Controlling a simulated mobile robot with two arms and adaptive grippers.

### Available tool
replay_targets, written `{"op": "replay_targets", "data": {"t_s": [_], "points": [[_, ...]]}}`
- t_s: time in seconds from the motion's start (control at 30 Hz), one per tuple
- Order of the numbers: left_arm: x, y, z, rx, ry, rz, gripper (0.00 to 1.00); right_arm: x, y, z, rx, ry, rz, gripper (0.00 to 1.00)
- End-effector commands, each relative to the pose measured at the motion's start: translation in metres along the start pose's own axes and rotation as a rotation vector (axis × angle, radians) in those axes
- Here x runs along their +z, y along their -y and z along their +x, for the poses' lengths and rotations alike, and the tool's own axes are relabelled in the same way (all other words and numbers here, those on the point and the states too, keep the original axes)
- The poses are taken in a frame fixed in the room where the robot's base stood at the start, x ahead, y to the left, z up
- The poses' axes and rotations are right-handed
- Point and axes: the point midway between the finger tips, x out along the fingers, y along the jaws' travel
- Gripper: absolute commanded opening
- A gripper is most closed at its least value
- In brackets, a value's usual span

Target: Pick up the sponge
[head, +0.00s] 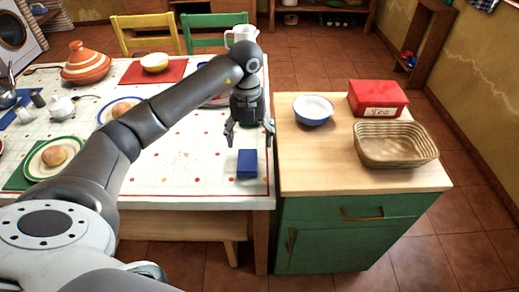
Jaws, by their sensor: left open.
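A small blue block (247,163), which looks like the sponge, lies on the white dotted tablecloth near the table's right front corner. My left gripper (249,140) hangs above and just behind it in the picture, fingers pointing down. Its fingers are spread and nothing is between them. I cannot tell the exact height of the fingertips over the block. My right gripper is not in the head view.
A wooden-topped green cabinet (340,178) adjoins the table on the right. It holds a bowl (313,121), a red box (377,112) and a wicker basket (395,160). Plates with bread (54,156), a tagine (86,66) and a white jug (243,33) stand on the table.

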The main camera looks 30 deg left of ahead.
Motion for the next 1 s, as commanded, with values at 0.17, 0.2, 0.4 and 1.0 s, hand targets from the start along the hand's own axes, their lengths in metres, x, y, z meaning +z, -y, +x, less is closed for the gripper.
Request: {"op": "replay_targets", "data": {"t_s": [0.17,0.2,0.4,1.0], "points": [[0.000,-0.004,0.019,0.015,-0.003,-0.008,0.79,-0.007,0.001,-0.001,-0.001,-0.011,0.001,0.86],[0.000,-0.004,0.026,0.015,-0.003,-0.007,0.79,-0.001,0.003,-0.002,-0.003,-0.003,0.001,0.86],[0.001,-0.004,0.051,0.011,-0.002,-0.006,0.79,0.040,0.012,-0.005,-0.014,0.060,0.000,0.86],[0.006,-0.009,0.108,0.010,0.000,-0.005,0.79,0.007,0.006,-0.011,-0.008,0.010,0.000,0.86]]}}
